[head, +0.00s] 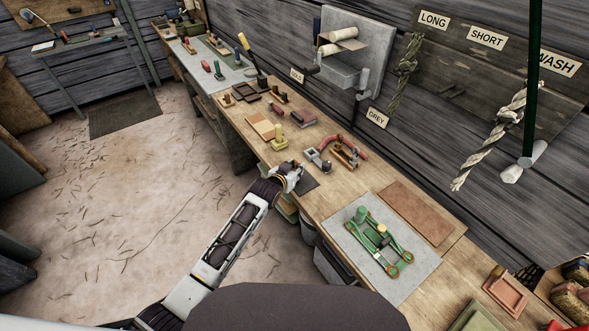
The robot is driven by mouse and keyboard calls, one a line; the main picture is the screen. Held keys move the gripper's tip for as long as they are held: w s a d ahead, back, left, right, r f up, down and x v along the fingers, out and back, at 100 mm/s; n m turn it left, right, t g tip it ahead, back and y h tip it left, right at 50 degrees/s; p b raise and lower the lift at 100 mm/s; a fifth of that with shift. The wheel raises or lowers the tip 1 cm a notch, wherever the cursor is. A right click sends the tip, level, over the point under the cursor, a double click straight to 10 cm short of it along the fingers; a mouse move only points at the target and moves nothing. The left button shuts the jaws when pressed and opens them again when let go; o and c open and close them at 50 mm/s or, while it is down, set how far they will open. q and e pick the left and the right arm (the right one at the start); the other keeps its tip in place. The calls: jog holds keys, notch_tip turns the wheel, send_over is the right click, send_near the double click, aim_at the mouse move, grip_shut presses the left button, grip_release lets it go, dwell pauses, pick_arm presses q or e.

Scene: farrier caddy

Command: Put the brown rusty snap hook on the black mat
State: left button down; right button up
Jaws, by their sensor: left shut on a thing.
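My left gripper (295,174) is at the front edge of the long wooden bench, right at the black mat (309,184). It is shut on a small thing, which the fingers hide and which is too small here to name. The black mat is a small dark patch by the bench's front edge, partly covered by my gripper. I cannot tell whether the held thing touches the mat. I cannot make out the brown rusty snap hook for certain anywhere. My right gripper is not in view.
Just behind the mat stand a grey metal piece (318,159) and a small wooden rack (346,154). A yellow-green upright tool (278,138) is to the left. A grey mat (352,241) with green tools lies to the right, beside a brown leather mat (417,212).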

pick_arm(q)
jog(key=c, duration=1)
grip_release()
jog(key=shift+c, duration=0.2)
jog(key=shift+f, duration=0.1)
jog(key=shift+s+a, duration=0.1)
jog(key=shift+s, duration=0.1)
jog(key=v, duration=1.1)
jog(key=shift+s+r, duration=0.25)
